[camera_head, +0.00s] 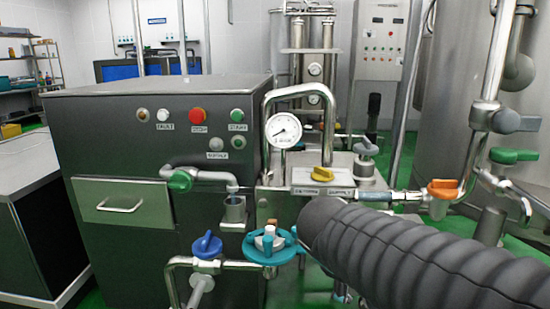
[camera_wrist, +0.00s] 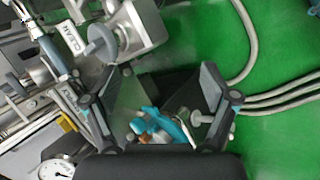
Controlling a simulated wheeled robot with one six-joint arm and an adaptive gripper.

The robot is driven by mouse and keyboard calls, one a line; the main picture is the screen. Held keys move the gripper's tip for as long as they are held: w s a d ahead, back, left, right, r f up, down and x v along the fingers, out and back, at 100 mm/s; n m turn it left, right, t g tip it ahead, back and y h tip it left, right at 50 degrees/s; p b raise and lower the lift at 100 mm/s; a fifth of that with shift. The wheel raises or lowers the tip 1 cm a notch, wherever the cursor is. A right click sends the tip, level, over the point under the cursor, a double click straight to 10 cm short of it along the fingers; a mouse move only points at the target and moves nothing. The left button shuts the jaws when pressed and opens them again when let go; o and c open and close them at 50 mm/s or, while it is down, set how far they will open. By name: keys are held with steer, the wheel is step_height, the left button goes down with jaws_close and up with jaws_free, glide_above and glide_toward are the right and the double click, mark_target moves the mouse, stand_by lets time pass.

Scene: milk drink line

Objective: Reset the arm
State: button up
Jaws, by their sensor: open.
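My gripper (camera_wrist: 165,95) shows in the wrist view with its two dark fingers spread wide and nothing held between them. Beyond the gap, a teal valve part (camera_wrist: 172,125) shows below, apart from the fingers as far as I can tell. In the head view, my black ribbed arm (camera_head: 410,255) reaches in from the lower right. It hides what lies behind it, and the gripper itself is not clearly visible there.
A teal handwheel (camera_head: 270,246), a blue valve knob (camera_head: 207,245) and a pressure gauge (camera_head: 283,130) stand near my arm. The grey cabinet (camera_head: 110,120) fills the left. Hoses (camera_wrist: 285,97) lie on the green floor.

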steer(key=s+f+m+y, duration=0.4)
steer(key=s+m, duration=0.7)
steer(key=s, duration=0.2)
steer(key=shift+d+y, duration=0.3)
steer(key=shift+d, duration=0.15)
